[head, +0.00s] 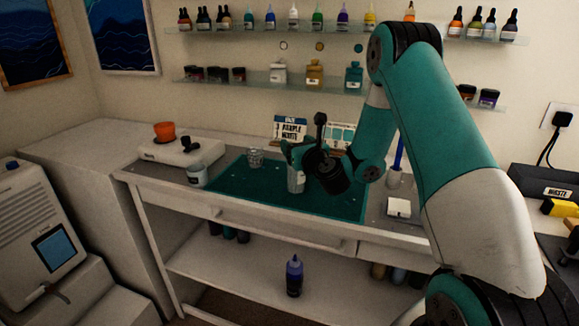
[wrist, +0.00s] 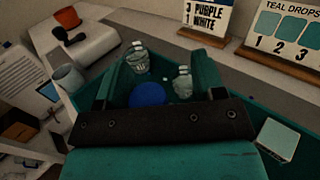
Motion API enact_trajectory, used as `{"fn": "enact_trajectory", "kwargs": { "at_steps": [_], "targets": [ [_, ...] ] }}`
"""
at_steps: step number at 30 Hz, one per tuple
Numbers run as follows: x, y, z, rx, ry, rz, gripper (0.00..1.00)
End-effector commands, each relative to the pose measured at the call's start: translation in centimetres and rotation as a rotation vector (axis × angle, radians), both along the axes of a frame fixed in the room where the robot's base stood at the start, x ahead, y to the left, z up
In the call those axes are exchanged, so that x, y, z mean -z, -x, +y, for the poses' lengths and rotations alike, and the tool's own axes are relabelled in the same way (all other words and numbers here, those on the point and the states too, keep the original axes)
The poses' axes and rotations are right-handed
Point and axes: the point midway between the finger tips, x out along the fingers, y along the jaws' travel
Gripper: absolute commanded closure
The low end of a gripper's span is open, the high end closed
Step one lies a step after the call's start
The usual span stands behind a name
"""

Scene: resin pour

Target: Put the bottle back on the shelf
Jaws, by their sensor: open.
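A bottle with dark blue-purple contents and a pointed cap (head: 294,276) stands upright on the bench's lower board (head: 235,277). The upper wall shelf (head: 285,29) holds several dropper bottles with spaces between them. The lower wall shelf (head: 305,87) holds jars and wider bottles. My gripper (head: 293,152) is over the teal mat (head: 240,187), beside and partly behind a pale cup (head: 296,181). In the wrist view my gripper (wrist: 160,83) is open, with a round blue shape (wrist: 147,95) visible between its fingers; I cannot tell what it is or whether it is touched.
An orange cup (head: 165,131) stands on a white device (head: 181,152) at the bench's left, near a grey cup (head: 197,175). A clear glass (head: 255,158) stands on the mat. Signs (head: 290,129) stand behind. The mat's front left is clear.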

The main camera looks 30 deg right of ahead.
Motion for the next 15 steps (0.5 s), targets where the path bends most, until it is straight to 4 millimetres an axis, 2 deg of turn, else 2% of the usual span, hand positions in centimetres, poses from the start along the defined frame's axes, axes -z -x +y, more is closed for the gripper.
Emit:
{"fn": "enact_trajectory", "kwargs": {
  "at_steps": [4,12,15],
  "targets": [
    [0.0,-0.3,1.2,-0.016,0.001,0.000,0.37],
    [0.0,-0.4,1.7,-0.022,0.001,-0.001,0.99],
    [0.0,-0.4,1.6,-0.021,0.001,-0.001,1.00]
  ]
}}
